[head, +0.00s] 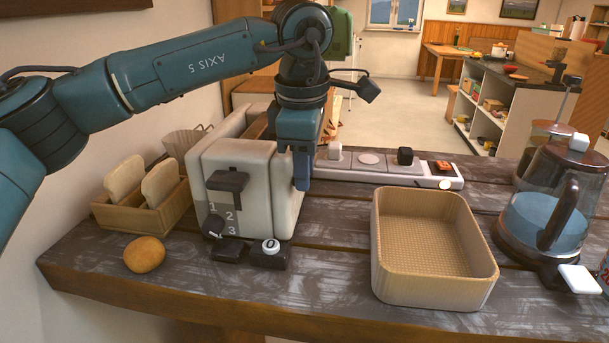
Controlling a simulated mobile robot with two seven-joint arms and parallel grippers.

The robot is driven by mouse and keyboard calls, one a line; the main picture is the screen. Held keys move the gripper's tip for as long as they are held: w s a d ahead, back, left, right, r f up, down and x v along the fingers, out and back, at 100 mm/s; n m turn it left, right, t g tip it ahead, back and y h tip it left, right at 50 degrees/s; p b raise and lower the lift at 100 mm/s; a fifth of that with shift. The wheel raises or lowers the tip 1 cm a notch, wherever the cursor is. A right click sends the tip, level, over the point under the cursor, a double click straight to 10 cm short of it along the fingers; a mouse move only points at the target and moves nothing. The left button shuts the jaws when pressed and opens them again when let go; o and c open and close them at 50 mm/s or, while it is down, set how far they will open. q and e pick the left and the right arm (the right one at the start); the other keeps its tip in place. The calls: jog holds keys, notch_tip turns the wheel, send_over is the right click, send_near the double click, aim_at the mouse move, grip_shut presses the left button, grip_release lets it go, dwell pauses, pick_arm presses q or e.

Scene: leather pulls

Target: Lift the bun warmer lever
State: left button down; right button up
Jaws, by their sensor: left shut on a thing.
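The bun warmer (265,190) is a cream, toaster-like box at the left of the worktop. A dark lever (226,181) stands out from its front face, above the numbers 1, 2, 3 and a dark dial (213,226). My left gripper (302,182) points down at the warmer's right side, apart from this front lever. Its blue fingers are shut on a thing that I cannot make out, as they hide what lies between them. My right gripper is not in view.
A wooden rack with bread slices (140,211) and a round bun (144,254) are left of the warmer. A small dark block (270,256) lies in front. A tan basket (432,290) and a glass kettle (545,215) stand right. Bare wood separates warmer and basket.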

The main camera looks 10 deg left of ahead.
pick_arm(q)
jog(key=shift+f+t+b, duration=0.4)
jog(key=shift+f+b, duration=0.3)
jog(key=t+b, duration=0.1)
jog(key=b, duration=0.2)
jog(key=shift+s+f, duration=0.1)
jog(key=shift+f, duration=0.3)
jog(key=shift+f+t+b, duration=0.2)
jog(key=shift+t+b, duration=0.2)
jog(key=shift+b, duration=0.3)
jog(key=shift+f+t+b, duration=0.1)
jog(key=shift+t+b, duration=0.2)
jog(key=shift+b, duration=0.3)
jog(key=shift+t+b, duration=0.4)
jog(key=shift+b, duration=0.25)
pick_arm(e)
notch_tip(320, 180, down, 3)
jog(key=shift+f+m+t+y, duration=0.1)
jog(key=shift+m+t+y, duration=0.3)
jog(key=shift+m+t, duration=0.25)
pick_arm(q)
jog(key=c, duration=1.1)
grip_release()
